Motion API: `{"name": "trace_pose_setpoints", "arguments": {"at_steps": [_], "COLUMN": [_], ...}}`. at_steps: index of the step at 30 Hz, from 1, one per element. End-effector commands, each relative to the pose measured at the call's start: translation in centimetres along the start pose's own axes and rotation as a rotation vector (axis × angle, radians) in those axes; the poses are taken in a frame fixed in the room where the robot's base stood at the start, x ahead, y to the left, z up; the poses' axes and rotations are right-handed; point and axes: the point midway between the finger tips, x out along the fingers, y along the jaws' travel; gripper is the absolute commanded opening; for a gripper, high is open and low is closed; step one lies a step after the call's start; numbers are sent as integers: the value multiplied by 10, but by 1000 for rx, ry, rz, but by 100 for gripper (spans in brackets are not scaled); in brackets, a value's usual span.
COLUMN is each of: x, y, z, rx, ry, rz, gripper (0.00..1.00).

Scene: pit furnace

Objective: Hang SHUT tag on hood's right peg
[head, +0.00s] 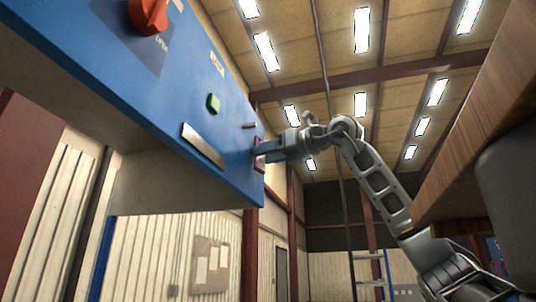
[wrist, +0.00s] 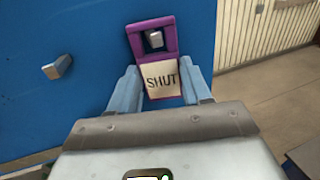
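The SHUT tag (wrist: 162,78) has a purple frame, a pale lettered lower face and a square window at the top. In the wrist view, a grey peg (wrist: 155,40) on the blue hood shows inside that window. My gripper (wrist: 163,84) has one finger against each side edge of the tag's lower part and appears shut on it. In the head view, the tag (head: 259,155) is a thin purple edge at the right end of the hood (head: 150,85), at the tip of my gripper (head: 264,152). Whether the tag rests on the peg cannot be told.
Another grey peg (wrist: 57,67) stands out of the hood to the left of the tag, empty. The hood also carries a red knob (head: 148,15), a green button (head: 213,102) and a metal strip (head: 203,145). Open room lies right of the hood.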

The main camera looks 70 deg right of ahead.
Motion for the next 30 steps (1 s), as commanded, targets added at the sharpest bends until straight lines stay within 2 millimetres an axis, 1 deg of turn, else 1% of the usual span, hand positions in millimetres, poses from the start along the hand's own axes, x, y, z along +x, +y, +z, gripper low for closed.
{"name": "trace_pose_setpoints", "arguments": {"at_steps": [1,7,9,18,21,23,26,30], "x": [1,1,1,2,-2,-8,-23,-47], "y": [0,2,2,4,4,3,1,-1], "z": [-1,-1,-1,-1,-1,-2,-3,-3], "rx": [0,-1,-2,-4,-4,-4,-3,-1], "ry": [2,2,2,2,2,1,0,0], "rz": [1,3,4,9,9,7,3,-1], "gripper": [54,74,77,77,77,77,77,77]}}
